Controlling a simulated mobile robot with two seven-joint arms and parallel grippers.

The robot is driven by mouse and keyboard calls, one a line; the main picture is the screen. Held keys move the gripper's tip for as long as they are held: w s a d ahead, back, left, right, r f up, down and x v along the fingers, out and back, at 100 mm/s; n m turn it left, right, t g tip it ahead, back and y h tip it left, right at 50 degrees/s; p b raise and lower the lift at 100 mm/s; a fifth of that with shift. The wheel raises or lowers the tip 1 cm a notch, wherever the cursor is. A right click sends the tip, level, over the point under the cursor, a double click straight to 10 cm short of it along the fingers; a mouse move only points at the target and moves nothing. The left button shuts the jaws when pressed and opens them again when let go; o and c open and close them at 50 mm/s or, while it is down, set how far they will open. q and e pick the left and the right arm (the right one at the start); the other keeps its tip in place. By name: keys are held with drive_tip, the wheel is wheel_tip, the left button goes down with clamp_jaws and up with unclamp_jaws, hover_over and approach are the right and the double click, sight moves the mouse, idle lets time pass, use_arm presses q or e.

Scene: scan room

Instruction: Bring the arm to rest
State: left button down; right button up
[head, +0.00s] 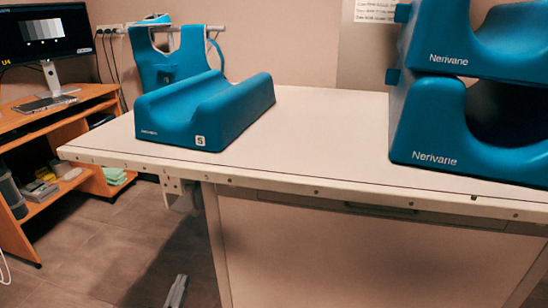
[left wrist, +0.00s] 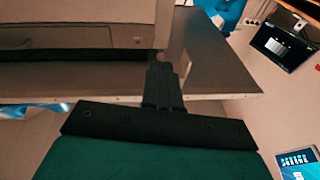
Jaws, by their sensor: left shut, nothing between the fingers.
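My left gripper (left wrist: 161,72) shows in the left wrist view. Its dark fingers are together, with nothing held between them. They show in front of the edge of a table (left wrist: 215,75); I cannot tell the gap between them and it. No gripper or arm can be made out in the head view. My right gripper is in neither view.
A white table (head: 320,130) bears a blue grooved cushion (head: 225,110) and stacked blue Nerivane pieces (head: 430,125) at the right. A wooden desk (head: 75,115) with a monitor (head: 45,38) stands at the left. The floor (head: 95,235) between them looks mostly clear.

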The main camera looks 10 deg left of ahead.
use_arm(q)
drive_tip(key=s+d+f+m+g+h, duration=0.2)
drive_tip(key=s+d+f+g+h, duration=0.2)
drive_tip(key=s+d+g, duration=0.7)
wheel_tip(320, 180, up, 13)
drive_tip(key=s+a+t+y+p, duration=0.1)
drive_tip(key=s+a+p, duration=0.1)
drive_tip(key=p, duration=1.6)
drive_tip(key=shift+a, duration=0.3)
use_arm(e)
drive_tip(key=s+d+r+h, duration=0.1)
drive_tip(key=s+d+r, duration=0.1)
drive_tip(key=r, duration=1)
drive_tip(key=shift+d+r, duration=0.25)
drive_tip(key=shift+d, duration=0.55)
use_arm(q)
drive_tip(key=shift+f, duration=0.15)
